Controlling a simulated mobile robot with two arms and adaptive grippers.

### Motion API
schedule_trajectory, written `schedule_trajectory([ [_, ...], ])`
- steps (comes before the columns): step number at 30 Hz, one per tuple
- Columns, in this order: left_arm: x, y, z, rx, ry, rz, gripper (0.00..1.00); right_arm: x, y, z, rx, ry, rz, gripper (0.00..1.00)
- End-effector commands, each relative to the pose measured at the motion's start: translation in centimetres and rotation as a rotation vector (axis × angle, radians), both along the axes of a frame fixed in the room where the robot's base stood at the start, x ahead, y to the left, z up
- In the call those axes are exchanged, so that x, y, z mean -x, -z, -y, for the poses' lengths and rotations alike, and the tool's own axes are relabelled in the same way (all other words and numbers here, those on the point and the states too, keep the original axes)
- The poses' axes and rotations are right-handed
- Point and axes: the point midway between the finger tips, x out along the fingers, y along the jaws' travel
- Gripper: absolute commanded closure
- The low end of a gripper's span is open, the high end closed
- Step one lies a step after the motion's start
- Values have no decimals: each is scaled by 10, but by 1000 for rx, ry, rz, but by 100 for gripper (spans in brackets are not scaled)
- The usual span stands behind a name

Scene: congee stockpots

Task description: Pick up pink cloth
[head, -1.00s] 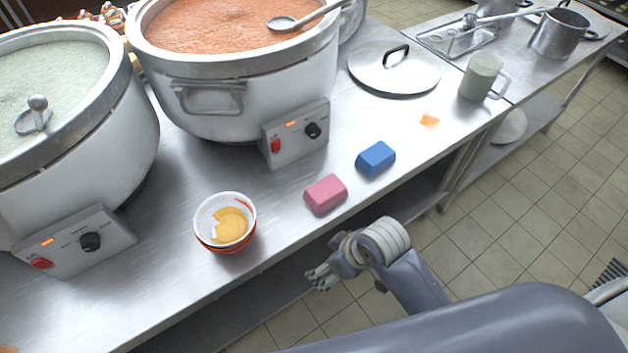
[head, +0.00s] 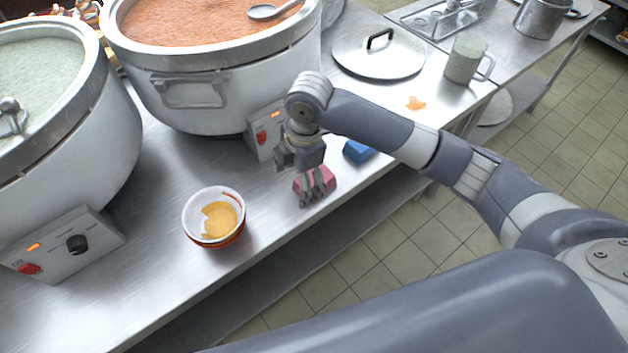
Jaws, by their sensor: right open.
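The pink cloth (head: 328,181), a small folded block, lies on the steel counter near its front edge. My right gripper (head: 311,197) is right over it, pointing down, with its fingers in front of the cloth and hiding part of it. The gripper is open. Whether the fingers touch the cloth I cannot tell. My left gripper is not in view.
A blue cloth (head: 357,151) lies just behind the pink one, partly hidden by my arm. A bowl with yellow content (head: 214,216) stands to the left. Two large stockpots (head: 215,95) stand behind. A lid (head: 378,52) and a mug (head: 465,60) are at the back right.

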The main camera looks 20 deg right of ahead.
Motion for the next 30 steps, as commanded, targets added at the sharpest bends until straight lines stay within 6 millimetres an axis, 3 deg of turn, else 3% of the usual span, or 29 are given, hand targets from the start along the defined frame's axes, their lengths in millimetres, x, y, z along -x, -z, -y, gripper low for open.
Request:
schedule_trajectory([
  [1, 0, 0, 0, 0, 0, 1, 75, -11, -11, 12, 34, -29, 1, 22],
  [6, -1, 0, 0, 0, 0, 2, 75, -29, -34, 39, 98, -102, -19, 22],
  [11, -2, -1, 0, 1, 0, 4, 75, -34, -42, 49, 119, -129, -32, 22],
  [21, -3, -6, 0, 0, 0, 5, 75, -34, 3, 49, 120, -131, -35, 22],
  [30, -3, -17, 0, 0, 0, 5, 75, -30, 32, 50, 122, -131, -36, 22],
])
